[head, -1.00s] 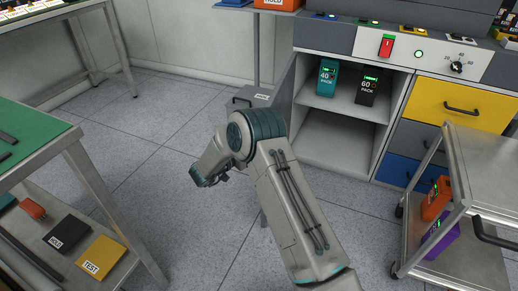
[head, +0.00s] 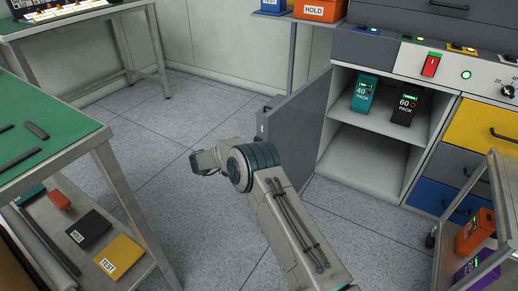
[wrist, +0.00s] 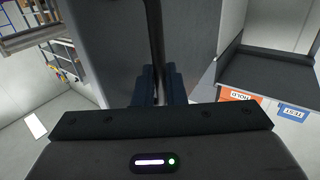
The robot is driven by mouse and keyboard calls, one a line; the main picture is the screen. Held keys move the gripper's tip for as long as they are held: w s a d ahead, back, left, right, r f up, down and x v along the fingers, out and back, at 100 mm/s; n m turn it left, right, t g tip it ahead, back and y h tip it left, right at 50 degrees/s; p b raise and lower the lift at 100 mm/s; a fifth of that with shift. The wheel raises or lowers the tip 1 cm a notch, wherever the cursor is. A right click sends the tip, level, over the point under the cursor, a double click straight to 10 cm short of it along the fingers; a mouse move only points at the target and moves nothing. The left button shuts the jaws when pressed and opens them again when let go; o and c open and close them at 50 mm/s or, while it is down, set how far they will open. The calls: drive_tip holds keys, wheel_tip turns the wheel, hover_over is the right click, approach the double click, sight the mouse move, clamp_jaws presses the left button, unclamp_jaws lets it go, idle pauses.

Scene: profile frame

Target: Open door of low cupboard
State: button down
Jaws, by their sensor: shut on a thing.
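The low cupboard (head: 377,143) has its grey door (head: 303,122) standing wide open, swung out to the left of the opening. In the wrist view, the fingers of my gripper (wrist: 156,86) are shut on a dark upright bar, the door handle (wrist: 154,30). The grey door panel (wrist: 98,35) fills the middle of that view behind it. In the head view my arm bends left in front of the door's lower part, and the fingertips cannot be made out. Inside the cupboard, a teal pack (head: 364,93) and a black pack (head: 405,107) stand on the upper shelf.
A steel trolley (head: 467,224) with orange and purple packs stands at the lower right. A green-topped bench (head: 48,128) is at the left. A shelf with the HOLD bin (head: 318,10) stands behind the door. Floor between bench and door is clear.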

drive_tip(key=shift+w+d+r, duration=0.2)
drive_tip(key=shift+d, duration=0.15)
drive_tip(key=c, duration=1.6)
unclamp_jaws()
drive_tip(key=shift+c, duration=0.2)
drive_tip(key=shift+f, duration=0.1)
drive_tip(key=shift+a, duration=0.3)
drive_tip(key=shift+s+a, duration=0.1)
drive_tip(key=p+v, duration=0.3)
drive_tip(key=v, duration=1)
drive_tip(key=shift+a, duration=0.25)
